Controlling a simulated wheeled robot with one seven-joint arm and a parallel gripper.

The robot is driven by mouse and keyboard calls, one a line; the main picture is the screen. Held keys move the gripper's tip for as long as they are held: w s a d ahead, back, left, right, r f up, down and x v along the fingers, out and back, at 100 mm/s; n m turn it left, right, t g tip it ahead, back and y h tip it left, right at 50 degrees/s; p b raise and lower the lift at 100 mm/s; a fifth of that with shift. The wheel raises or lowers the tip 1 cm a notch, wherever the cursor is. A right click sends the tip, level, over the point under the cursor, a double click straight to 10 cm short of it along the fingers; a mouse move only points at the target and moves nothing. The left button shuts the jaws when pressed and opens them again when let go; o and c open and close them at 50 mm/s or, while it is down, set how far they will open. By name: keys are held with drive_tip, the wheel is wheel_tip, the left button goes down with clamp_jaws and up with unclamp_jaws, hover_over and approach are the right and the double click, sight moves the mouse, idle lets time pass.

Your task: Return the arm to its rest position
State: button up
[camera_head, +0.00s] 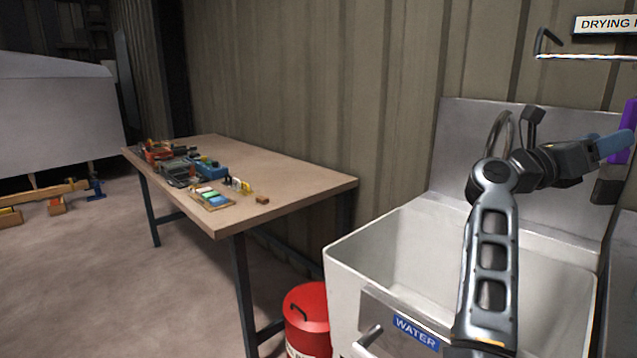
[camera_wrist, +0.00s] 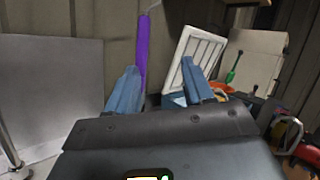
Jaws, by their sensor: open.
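My arm reaches up over the white sink (camera_head: 350,262) at the right of the head view and bends to the right. My gripper (camera_head: 622,143) is at the right edge there, its blue fingers pointing right, close to a purple upright thing (camera_head: 630,113). In the wrist view the two blue fingers of my gripper (camera_wrist: 160,88) stand well apart. No held object shows between them. The purple thing (camera_wrist: 143,50) rises behind the left finger, and I cannot tell its distance from the fingers.
A wooden table (camera_head: 290,172) with several tools and small items stands left of the sink. A red bin (camera_head: 307,310) is below its right end. Open floor (camera_head: 100,270) is at left.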

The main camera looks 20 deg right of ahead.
drive_tip(key=s+a+f+m+t+y, duration=0.4)
drive_tip(key=a+f+m+t, duration=0.35)
drive_tip(key=m+t, duration=0.25)
drive_tip(key=s+a+f+m+t+y, duration=0.3)
drive_tip(key=a+f+m+t, duration=0.3)
drive_tip(key=a+m+t, duration=0.4)
drive_tip(key=s+a+f+m+t+y, duration=0.4)
drive_tip(key=a+f+m+t, duration=0.4)
drive_tip(key=m, duration=0.3)
drive_tip(key=s+a+f+n+g+y, duration=0.3)
drive_tip(key=s+a+f+n+y, duration=0.1)
drive_tip(key=s, duration=0.6)
drive_tip(key=s+a+f+n+g+y, duration=0.3)
drive_tip(key=s+a+n, duration=0.5)
drive_tip(key=s+a, duration=0.3)
drive_tip(key=f+y, duration=0.1)
drive_tip(key=y, duration=0.1)
drive_tip(key=shift+n+g+y, duration=0.3)
drive_tip(key=shift+g+y, duration=0.1)
drive_tip(key=shift+a, duration=0.1)
